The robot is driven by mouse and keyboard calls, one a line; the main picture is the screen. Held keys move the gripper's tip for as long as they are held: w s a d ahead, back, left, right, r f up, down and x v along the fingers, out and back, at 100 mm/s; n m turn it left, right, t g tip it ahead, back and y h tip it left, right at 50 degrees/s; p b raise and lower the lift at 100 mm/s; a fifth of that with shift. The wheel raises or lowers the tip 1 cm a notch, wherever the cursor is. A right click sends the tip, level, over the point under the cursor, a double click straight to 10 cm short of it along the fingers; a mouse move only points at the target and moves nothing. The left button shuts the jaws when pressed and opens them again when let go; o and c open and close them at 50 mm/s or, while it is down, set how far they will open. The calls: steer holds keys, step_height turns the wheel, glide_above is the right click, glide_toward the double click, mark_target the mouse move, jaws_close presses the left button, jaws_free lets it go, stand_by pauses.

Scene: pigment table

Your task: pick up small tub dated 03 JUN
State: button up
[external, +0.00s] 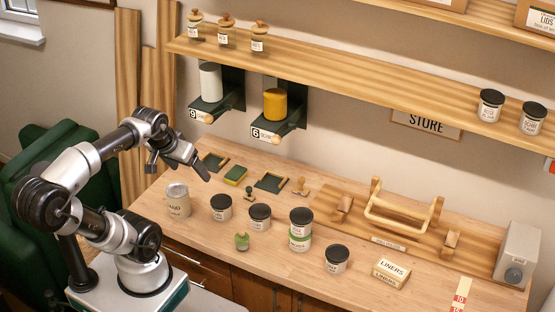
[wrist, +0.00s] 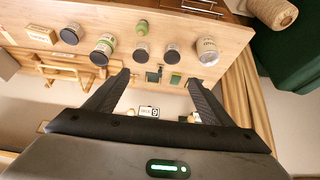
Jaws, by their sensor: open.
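Several small white tubs with black lids stand on the wooden bench: one tub (external: 221,208) at the left, a second tub (external: 260,218) beside it, an upper tub (external: 300,223) stacked on a green-banded tub (external: 299,241), and a front tub (external: 337,259). The wrist view also shows the left tub (wrist: 172,54), second tub (wrist: 142,52), stack (wrist: 102,50) and front tub (wrist: 72,34). Their dates are too small to read, so I cannot tell which says 03 JUN. My gripper (external: 179,172) is open and empty above the bench's left back; its fingers (wrist: 160,77) are apart from everything.
Two more black-lidded tubs (external: 490,106) (external: 532,119) stand on the wall shelf (external: 380,77). Dispensers (external: 275,104) hang above.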

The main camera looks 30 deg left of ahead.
steer(key=shift+w, duration=0.1)
steer(key=w+d+m+y+b, duration=0.2)
steer(key=w+b, duration=0.1)
steer(key=w, duration=0.4)
steer(key=m+g+h+b, duration=0.2)
steer(key=g+h+b, duration=0.1)
steer(key=g, duration=0.1)
glide_above(337, 253)
steer(key=s, duration=0.1)
step_height(337, 253, down, 19)
steer(key=f, duration=0.7)
steer(key=w+f, duration=0.1)
steer(key=f, duration=0.2)
steer(key=shift+f, duration=0.2)
steer(key=shift+m, duration=0.3)
steer(key=shift+w+f+p, duration=0.15)
steer(key=shift+f+p, duration=0.35)
steer(key=shift+f, duration=2.65)
